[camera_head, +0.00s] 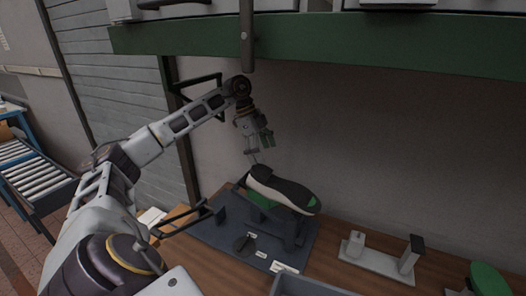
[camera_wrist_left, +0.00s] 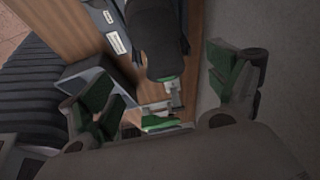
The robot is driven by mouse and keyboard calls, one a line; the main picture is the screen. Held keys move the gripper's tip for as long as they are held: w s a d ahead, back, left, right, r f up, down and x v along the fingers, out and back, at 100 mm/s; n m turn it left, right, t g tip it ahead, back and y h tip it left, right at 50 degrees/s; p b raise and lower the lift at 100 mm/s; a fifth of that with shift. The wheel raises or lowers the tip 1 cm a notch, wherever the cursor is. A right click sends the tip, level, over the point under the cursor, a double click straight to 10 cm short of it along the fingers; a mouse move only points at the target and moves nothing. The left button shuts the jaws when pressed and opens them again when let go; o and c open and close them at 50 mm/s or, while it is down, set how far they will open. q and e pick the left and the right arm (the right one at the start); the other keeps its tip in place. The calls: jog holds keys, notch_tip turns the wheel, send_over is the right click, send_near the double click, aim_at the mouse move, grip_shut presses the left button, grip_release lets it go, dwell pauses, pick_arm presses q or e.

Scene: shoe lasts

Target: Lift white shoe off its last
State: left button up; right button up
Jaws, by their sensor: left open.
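The shoe (camera_head: 283,190), dark with a white side band, sits on a stand on the bench. Green parts of the last (camera_head: 262,199) show beside and below it. In the left wrist view the dark shoe (camera_wrist_left: 158,38) lies beyond the fingers, with a green patch at its near end. My left gripper (camera_head: 259,147) is open and empty, apart from the shoe and above its left end. Its two green-padded fingers (camera_wrist_left: 166,95) are spread wide in the wrist view. My right gripper is in neither view.
A dark base plate (camera_head: 208,232) with labels lies under the shoe on the wooden bench. A grey fixture (camera_head: 378,262) and another green last (camera_head: 487,279) stand right. A grey bin (camera_head: 305,286) is in front. A green shelf edge (camera_head: 320,52) runs overhead.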

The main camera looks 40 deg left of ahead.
aim_at(276, 182)
pick_arm(q)
jog(key=shift+d+f, duration=0.2)
jog(key=shift+f, duration=0.35)
jog(key=p+x, duration=0.1)
jog(key=x, duration=0.9)
jog(key=shift+f, duration=0.3)
jog(key=shift+w+d+f, duration=0.2)
jog(key=shift+d+f, duration=0.05)
jog(key=shift+f, duration=0.25)
jog(key=shift+d+f, duration=0.1)
jog(key=shift+f, duration=0.15)
jog(key=c, duration=1.4)
jog(key=o, duration=0.6)
jog(key=shift+f, duration=0.1)
jog(key=c, duration=0.6)
